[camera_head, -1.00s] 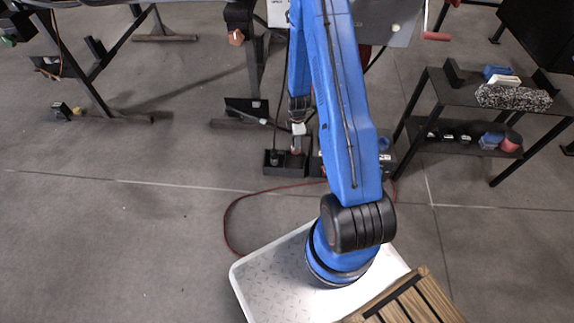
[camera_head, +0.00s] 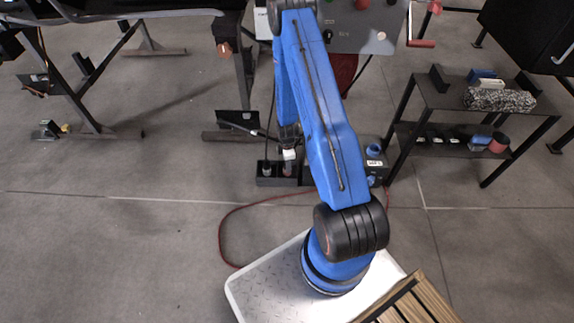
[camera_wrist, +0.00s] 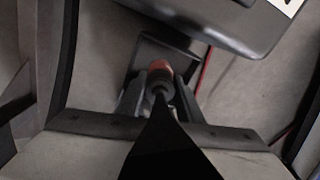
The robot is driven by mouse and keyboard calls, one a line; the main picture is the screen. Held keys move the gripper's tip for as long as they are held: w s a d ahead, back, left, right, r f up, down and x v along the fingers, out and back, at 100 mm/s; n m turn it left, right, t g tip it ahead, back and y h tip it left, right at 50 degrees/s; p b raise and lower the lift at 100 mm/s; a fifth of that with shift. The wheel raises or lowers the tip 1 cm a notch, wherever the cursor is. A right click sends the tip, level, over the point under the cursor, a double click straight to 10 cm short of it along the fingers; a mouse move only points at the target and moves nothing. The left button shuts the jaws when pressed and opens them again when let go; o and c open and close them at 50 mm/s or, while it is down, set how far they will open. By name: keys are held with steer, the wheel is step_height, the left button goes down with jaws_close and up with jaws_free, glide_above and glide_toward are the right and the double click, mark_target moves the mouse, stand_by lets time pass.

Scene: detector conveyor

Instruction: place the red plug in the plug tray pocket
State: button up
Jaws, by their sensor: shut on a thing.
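My gripper (camera_wrist: 159,92) is shut on the red plug (camera_wrist: 160,68), which shows as a red-orange end between the fingertips in the wrist view. In the head view my gripper (camera_head: 289,154) is low over the black plug tray (camera_head: 280,182), beyond my blue arm. The red plug (camera_head: 288,168) is a small reddish patch just below the fingers, over the tray. I cannot tell whether its lower end is inside a pocket. In the wrist view a dark tray (camera_wrist: 150,48) lies behind the plug. My arm partly hides the tray's right side.
A dark box with blue parts (camera_head: 374,165) stands right of the tray. A red cable (camera_head: 222,235) curves over the floor. A black shelf (camera_head: 440,95) with several items stands at right. A grey control panel (camera_head: 370,30) is above. Floor at left is open.

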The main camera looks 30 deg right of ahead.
steer(key=shift+f, duration=0.3)
steer(key=o, duration=1.2)
steer(key=shift+c, duration=0.2)
steer(key=shift+r, duration=0.1)
step_height(320, 180, up, 12)
steer(key=shift+r, duration=0.2)
steer(key=s+a+r+m+t, duration=0.1)
steer(key=s+a+r+m, duration=0.15)
steer(key=r, duration=0.85)
steer(key=s+a+r+m, duration=0.1)
steer(key=a+r+m, duration=0.15)
steer(key=r, duration=0.85)
steer(key=s+a+r+m+t, duration=0.1)
steer(key=a+r+m, duration=0.15)
steer(key=r, duration=0.85)
steer(key=s+a+r+m+t, duration=0.1)
steer(key=s+a+r+m, duration=0.2)
steer(key=s+r, duration=0.6)
steer(key=s+a+r+m+t, duration=0.1)
steer(key=s+a+r+m, duration=0.2)
steer(key=s+r, duration=0.6)
steer(key=s+a, duration=0.2)
steer(key=s, duration=0.5)
steer(key=shift+s+m+t, duration=0.35)
steer(key=shift+s+t, duration=0.05)
